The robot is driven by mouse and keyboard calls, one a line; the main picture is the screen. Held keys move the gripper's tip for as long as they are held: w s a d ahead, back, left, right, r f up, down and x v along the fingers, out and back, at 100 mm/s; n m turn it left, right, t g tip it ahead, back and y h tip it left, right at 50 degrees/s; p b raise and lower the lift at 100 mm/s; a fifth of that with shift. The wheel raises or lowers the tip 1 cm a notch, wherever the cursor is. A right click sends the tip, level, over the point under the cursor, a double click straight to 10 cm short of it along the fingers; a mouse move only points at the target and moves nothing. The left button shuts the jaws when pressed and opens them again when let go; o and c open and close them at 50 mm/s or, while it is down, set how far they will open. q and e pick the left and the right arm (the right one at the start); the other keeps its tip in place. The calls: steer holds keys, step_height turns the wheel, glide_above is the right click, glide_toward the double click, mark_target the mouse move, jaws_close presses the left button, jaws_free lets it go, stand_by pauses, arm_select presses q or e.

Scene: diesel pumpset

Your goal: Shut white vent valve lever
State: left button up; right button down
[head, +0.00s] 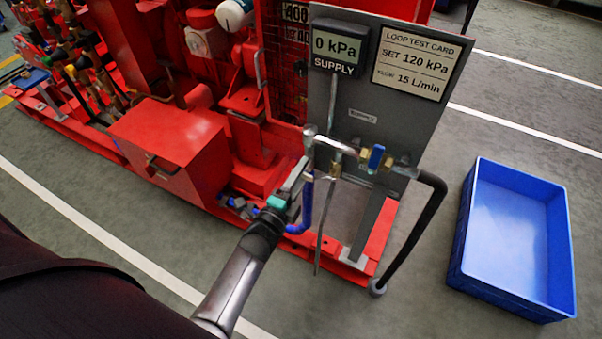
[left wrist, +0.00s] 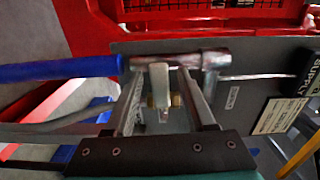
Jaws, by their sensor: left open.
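The white vent valve lever (left wrist: 160,78) shows in the left wrist view, in front of a silver pipe (left wrist: 180,58), with brass fittings beside it. My left gripper (left wrist: 163,92) is open, with one finger on each side of the lever and a gap to each. In the head view my left gripper (head: 300,178) is at the pipework left of the grey panel (head: 376,115). There I cannot make out the lever clearly, and the gripper may hide it. Whether the fingers touch the pipe is unclear. My right gripper is not in view.
A valve with a blue lever (head: 376,158) sits right of the gripper. A blue hose (head: 305,208) hangs close beside the gripper. A black hose (head: 418,235) runs down to the floor. A blue crate (head: 513,235) stands at right. The red pumpset (head: 170,135) is behind.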

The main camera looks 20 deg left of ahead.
arm_select(q)
steer(key=s+p, duration=0.3)
steer(key=s, duration=1.2)
steer(key=shift+s+a, duration=0.15)
steer(key=shift+a, duration=0.1)
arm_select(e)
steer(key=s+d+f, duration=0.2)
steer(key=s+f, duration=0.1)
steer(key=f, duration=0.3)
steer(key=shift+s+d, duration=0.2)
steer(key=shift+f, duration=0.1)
arm_select(q)
steer(key=s+d+f+n+g+p, duration=0.1)
steer(key=s+f+n+g+p, duration=0.25)
steer(key=f+n+g, duration=0.75)
steer(key=s+a+f+n+g+y+p, duration=0.1)
steer(key=s+a+f+n+g+p, duration=0.1)
steer(key=s+f, duration=1)
steer(key=s+a+n+g, duration=0.1)
steer(key=s+n+g, duration=0.1)
steer(key=shift+s+a+f, duration=0.15)
steer(key=shift+s+f, duration=0.05)
steer(key=shift+s, duration=0.2)
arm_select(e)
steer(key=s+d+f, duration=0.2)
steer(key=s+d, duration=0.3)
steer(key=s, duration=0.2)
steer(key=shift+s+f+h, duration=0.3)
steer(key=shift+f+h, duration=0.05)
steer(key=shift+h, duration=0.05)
